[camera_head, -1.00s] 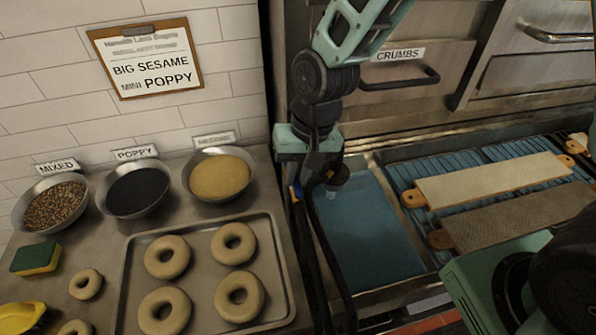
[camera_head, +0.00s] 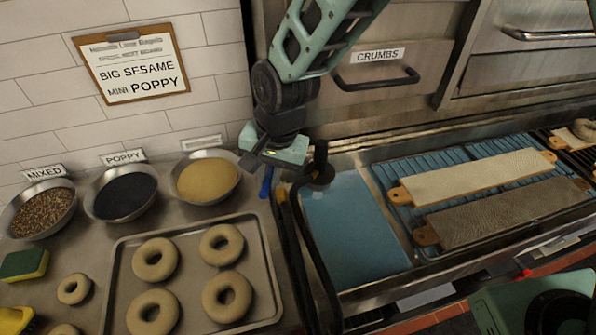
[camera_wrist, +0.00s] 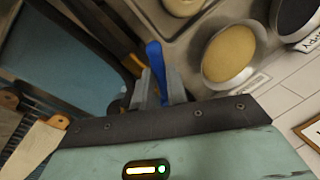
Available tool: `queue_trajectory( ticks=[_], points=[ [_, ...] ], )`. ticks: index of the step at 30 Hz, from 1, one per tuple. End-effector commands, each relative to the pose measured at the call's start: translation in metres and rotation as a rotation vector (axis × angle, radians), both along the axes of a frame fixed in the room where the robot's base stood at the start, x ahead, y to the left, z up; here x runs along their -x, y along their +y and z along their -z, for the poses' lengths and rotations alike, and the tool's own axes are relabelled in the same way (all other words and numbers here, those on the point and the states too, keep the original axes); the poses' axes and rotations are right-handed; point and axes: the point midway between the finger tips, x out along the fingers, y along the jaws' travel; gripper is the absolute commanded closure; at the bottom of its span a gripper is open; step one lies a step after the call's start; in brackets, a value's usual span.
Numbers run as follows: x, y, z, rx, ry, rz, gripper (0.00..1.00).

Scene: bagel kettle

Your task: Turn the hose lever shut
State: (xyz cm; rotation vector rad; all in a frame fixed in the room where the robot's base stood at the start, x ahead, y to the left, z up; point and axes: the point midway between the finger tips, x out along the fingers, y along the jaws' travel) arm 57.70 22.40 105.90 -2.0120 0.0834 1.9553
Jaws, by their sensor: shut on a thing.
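The blue hose lever (camera_head: 266,181) shows in the head view between the tray and the water basin, just below my gripper (camera_head: 262,168). In the wrist view the lever (camera_wrist: 155,62) stands between the two grey fingers of my gripper (camera_wrist: 160,88), which are shut on it. The black hose (camera_head: 318,245) arches over the basin's left edge and runs down toward the front. A yellow-and-black pipe (camera_head: 287,225) runs beside it. The lever's pivot is hidden in the head view.
A metal tray with bagels (camera_head: 265,285) lies to the left, below the sesame bowl (camera_head: 208,178), poppy bowl (camera_head: 122,195) and mixed bowl (camera_head: 40,208). The blue water basin (camera_head: 350,235) is to the right, with two bagel boards (camera_head: 480,175) beyond. A drawer handle (camera_head: 378,80) sticks out behind.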

Motion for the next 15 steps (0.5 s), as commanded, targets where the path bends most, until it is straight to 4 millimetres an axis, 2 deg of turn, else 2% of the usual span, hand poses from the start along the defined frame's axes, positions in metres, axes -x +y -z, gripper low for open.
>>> queue_trajectory(
  ticks=[3,15],
  points=[
    [0.003,0.016,-0.003,-0.001,-0.002,0.093,1.0],
    [-0.006,0.036,-0.005,0.0,-0.002,0.47,1.0]
  ],
)
